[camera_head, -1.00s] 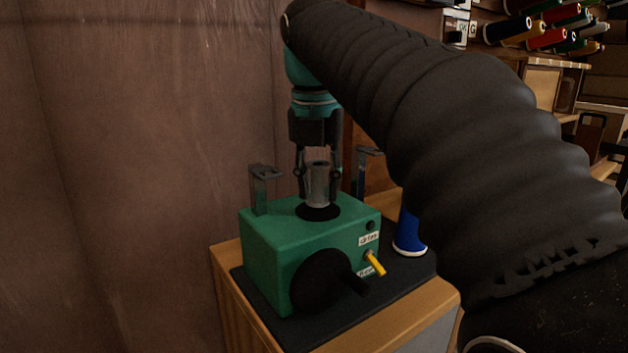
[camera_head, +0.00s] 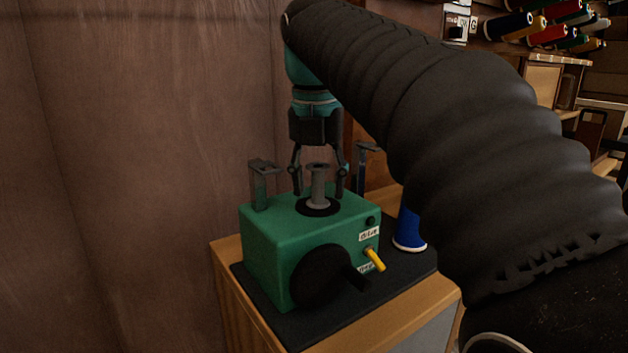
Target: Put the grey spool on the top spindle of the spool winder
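The green spool winder (camera_head: 275,240) stands on a dark mat on a wooden cabinet. The grey spool (camera_head: 319,188) stands upright on the black round disc (camera_head: 304,210) on the winder's top. The spindle itself is hidden, apparently inside the spool. My gripper (camera_head: 319,187) points straight down over the spool. Its fingers are spread to either side of the spool, with gaps between them and it. The gripper is open.
A metal bracket (camera_head: 263,170) rises at the winder's left and another (camera_head: 365,165) at its back right. A blue cone (camera_head: 409,230) stands on the mat (camera_head: 410,262) to the right.

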